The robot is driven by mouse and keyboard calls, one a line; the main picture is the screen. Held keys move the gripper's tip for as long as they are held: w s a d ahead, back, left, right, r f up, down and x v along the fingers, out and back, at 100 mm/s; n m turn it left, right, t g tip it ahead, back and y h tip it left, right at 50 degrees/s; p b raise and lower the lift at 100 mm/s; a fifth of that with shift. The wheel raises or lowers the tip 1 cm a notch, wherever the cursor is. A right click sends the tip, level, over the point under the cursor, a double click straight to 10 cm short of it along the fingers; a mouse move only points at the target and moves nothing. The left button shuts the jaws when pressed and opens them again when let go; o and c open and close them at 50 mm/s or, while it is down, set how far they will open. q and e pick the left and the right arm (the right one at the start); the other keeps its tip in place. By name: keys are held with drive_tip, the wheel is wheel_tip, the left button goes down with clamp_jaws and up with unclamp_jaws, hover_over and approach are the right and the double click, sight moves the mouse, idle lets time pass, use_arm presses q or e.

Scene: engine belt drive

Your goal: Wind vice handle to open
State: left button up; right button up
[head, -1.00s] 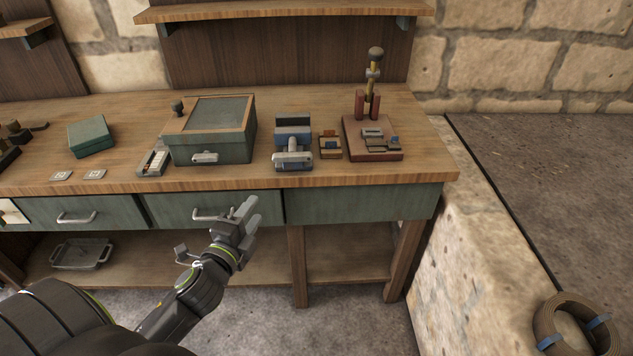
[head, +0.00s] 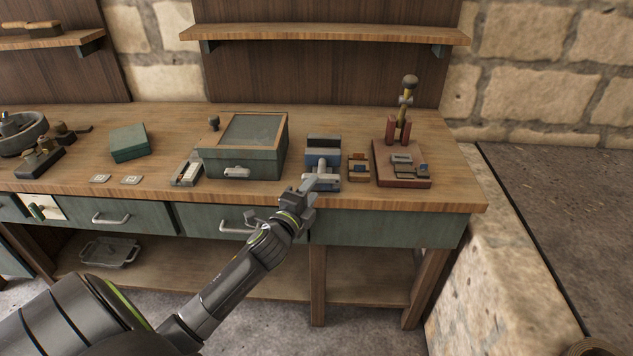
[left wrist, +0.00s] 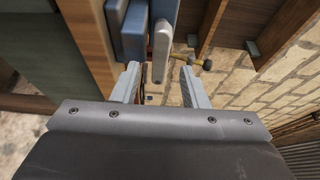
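The blue vice (head: 322,150) stands at the front edge of the bench, right of the green box. Its light grey handle (head: 330,183) is at its front, partly hidden by my left gripper (head: 311,185). In the left wrist view the handle (left wrist: 161,45) is a rounded grey bar beside the blue vice body (left wrist: 130,28). The fingers of my left gripper (left wrist: 160,80) are spread, with the handle's end showing between them and gaps on both sides. I cannot tell how deep the handle sits between them. My right gripper is in neither view.
The green glass-topped box (head: 240,160) is left of the vice. A small wood-and-blue block (head: 358,168) and a red-based fixture (head: 403,178) stand close on its right. Drawer handles (head: 237,227) stick out below the bench edge. A shelf (head: 330,36) hangs above.

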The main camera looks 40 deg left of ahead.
sight(319, 181)
use_arm(q)
drive_tip(key=shift+w+a, duration=0.15)
drive_tip(key=shift+w, duration=0.75)
drive_tip(key=shift+w+a, duration=0.1)
drive_tip(key=shift+w, duration=0.75)
clamp_jaws()
